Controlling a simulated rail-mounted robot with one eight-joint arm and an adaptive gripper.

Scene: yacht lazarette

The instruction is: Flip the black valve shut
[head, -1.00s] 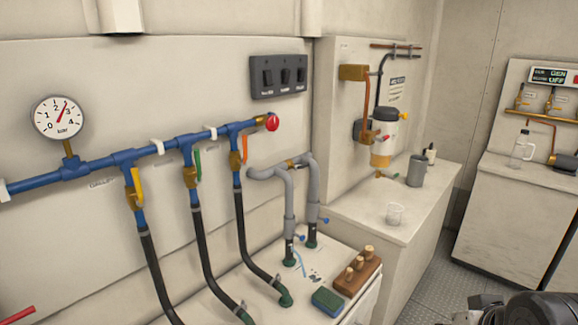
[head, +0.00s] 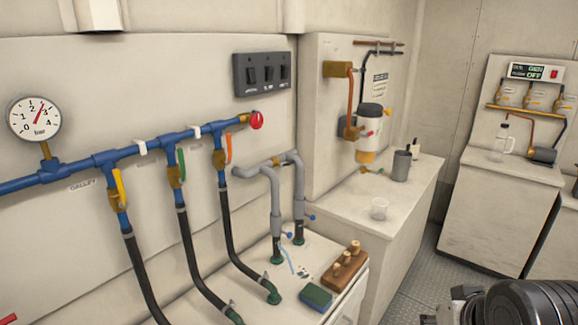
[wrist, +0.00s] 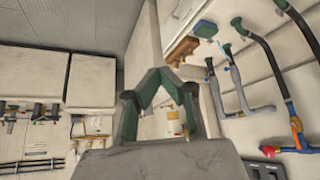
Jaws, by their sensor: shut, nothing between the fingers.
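I cannot single out a black valve for certain. In the wrist view, which is upside down, a row of small dark valves (wrist: 40,113) with red parts stands at the left, too small to read. In the head view, the blue pipe (head: 102,160) carries valves with a yellow handle (head: 119,188), a green handle (head: 181,164) and an orange handle (head: 228,149). My gripper (wrist: 157,76) shows in the wrist view with its green-padded fingers shut and empty, apart from any valve. It is out of the head view.
A bench (head: 340,209) holds a clear beaker (head: 379,208) and a grey cup (head: 401,166). A wooden block with pegs (head: 340,270) and a green sponge (head: 315,297) lie on the nearer bench. A bottle (head: 502,143) stands at the right. Floor (head: 420,273) is clear between benches.

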